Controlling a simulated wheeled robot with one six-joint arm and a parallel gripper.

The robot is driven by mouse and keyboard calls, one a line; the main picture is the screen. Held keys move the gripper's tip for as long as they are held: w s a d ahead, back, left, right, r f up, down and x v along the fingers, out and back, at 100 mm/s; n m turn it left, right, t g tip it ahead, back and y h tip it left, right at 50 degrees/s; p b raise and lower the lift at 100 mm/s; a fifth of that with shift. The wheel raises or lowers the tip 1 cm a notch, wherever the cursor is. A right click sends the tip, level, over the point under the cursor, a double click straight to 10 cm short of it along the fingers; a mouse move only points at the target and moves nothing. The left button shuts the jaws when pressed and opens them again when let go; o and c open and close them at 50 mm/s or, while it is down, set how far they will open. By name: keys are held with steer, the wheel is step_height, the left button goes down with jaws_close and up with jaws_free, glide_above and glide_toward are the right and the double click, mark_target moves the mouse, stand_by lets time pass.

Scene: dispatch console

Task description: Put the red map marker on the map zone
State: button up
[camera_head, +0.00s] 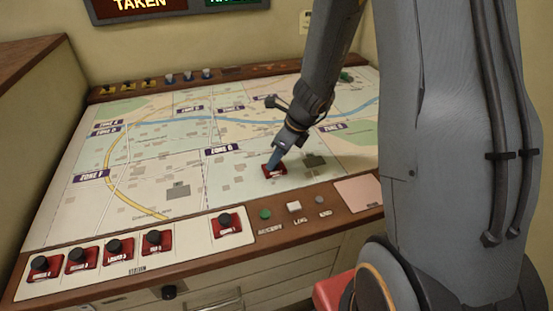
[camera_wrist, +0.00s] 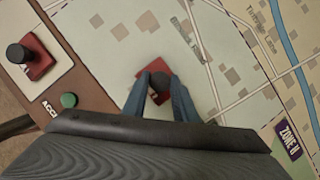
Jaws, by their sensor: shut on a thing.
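The red map marker (camera_head: 274,172) has a red base and a dark knob; the wrist view also shows this marker (camera_wrist: 143,73). My gripper (camera_head: 275,160) is shut on the knob from above. Its blue fingers (camera_wrist: 161,92) stand on both sides of the knob in the wrist view. The marker is over the lower middle of the map (camera_head: 135,190), right of and below a "ZONE G" label (camera_head: 223,149). It is on the surface or very close above it; I cannot tell which. The fingers hide part of the knob.
Several red markers with black knobs (camera_head: 116,248) stand on the pale strip at the front left; another (camera_head: 228,223) stands apart. A green button (camera_head: 265,213) and white button (camera_head: 294,207) sit on the brown front rail. Small yellow and blue pieces line the back edge.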

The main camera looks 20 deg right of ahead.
steer(key=shift+f, duration=0.1)
steer(key=o, duration=1.1)
steer(key=shift+c, duration=0.2)
steer(key=shift+r, duration=0.25)
steer(key=v, duration=1.2)
steer(key=s+a+n+h, duration=0.1)
steer(key=s+n, duration=0.5)
steer(key=n, duration=0.7)
steer(key=s+a+n+g+h, duration=0.1)
steer(key=s+n, duration=0.6)
steer(key=n, duration=0.7)
steer(key=shift+a+f+h+p, duration=0.4)
steer(key=shift+a+h, duration=0.2)
steer(key=shift+a, duration=0.35)
